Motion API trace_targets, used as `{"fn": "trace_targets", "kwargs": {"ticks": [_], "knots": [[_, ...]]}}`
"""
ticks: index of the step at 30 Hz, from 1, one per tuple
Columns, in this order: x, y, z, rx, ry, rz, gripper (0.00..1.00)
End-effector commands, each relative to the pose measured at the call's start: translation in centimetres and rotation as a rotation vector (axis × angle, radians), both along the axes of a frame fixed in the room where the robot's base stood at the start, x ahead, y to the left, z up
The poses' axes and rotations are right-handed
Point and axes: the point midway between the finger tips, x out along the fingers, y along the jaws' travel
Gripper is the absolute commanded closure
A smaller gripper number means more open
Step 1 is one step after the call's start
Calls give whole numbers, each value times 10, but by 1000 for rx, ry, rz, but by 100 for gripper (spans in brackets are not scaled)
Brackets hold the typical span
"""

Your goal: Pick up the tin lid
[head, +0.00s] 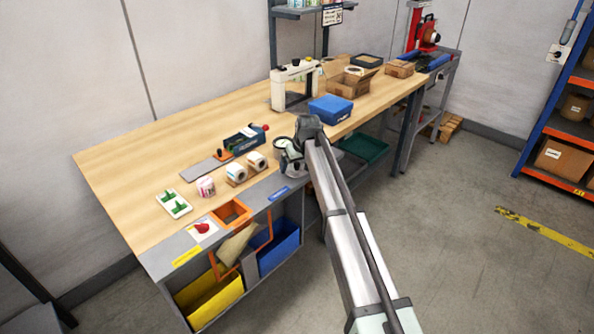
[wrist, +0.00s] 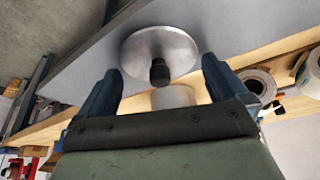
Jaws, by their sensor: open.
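The tin lid (wrist: 150,42) is a round, silvery disc with a black knob (wrist: 160,72) in the wrist view. It appears to lie on the grey strip along the bench front. My gripper (wrist: 161,68) is open, with its two blue fingers on either side of the knob and a gap to each. I cannot tell whether the fingertips are at the knob's height. In the head view my gripper (head: 292,152) is over the bench's front edge, and my arm and wrist largely hide the lid.
A pale cylinder (wrist: 172,97) shows just beyond the knob in the wrist view. Label rolls (head: 237,172) on a wooden holder stand left of my gripper. A blue box (head: 330,108) stands behind it to the right. The bench top (head: 140,150) is clear at the far left.

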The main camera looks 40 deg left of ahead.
Motion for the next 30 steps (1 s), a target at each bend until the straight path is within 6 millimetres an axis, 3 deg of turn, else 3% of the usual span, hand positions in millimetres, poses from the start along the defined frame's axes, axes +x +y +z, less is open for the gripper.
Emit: {"fn": "trace_targets", "kwargs": {"ticks": [7,20,30], "knots": [[0,1,-2,0,0,0,0],[0,1,-2,0,0,0,41],[1,1,6,2,-1,0,41]]}}
